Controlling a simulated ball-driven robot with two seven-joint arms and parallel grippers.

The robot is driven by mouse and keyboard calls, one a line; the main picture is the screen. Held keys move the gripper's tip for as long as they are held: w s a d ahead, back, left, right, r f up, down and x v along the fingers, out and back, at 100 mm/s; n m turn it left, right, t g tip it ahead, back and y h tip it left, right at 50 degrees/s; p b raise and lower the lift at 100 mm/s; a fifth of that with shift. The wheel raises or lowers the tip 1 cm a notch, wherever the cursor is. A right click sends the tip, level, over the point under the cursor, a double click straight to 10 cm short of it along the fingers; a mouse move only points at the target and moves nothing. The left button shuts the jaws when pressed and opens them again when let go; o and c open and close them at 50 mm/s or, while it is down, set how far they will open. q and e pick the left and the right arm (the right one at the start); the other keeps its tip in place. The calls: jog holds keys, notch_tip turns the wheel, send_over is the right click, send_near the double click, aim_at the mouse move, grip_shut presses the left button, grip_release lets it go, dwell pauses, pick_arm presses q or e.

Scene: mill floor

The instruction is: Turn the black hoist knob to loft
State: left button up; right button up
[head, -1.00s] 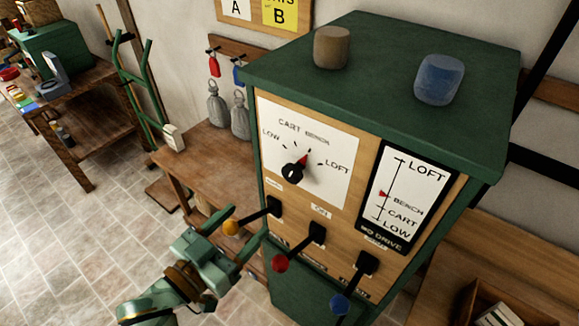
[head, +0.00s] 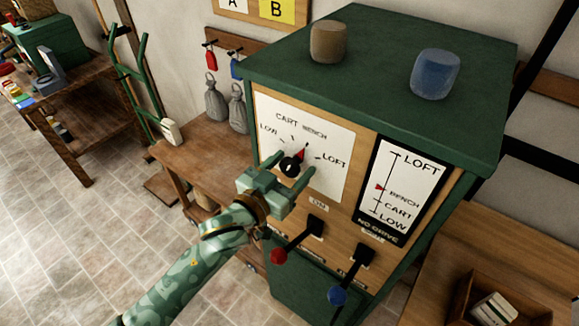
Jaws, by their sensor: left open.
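The black hoist knob (head: 291,168) sits on a white dial plate (head: 325,185) on the front of a green-topped cabinet. Its red pointer (head: 301,154) points up and right, toward BENCH; LOFT is printed further right. My left gripper (head: 292,167) is open at the knob, with one finger to its left and one to its right. I cannot tell whether the fingers touch it. The gauge (head: 407,185) on the right has its red marker beside BENCH and reads NO DRIVE below. My right gripper is not in view.
Below the dial are a red-knobbed lever (head: 279,256) and a blue-knobbed lever (head: 337,295). A brown block (head: 328,42) and a blue block (head: 435,74) stand on the cabinet top.

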pick_arm(q)
jog(key=c, duration=1)
jog(key=shift+o, duration=0.2)
jog(key=shift+m, duration=0.3)
jog(key=m+p, duration=0.2)
jog(key=shift+r+m, duration=0.1)
jog(key=shift+m, duration=0.3)
jog(key=shift+m+p, duration=0.7)
jog(key=shift+m, duration=1.5)
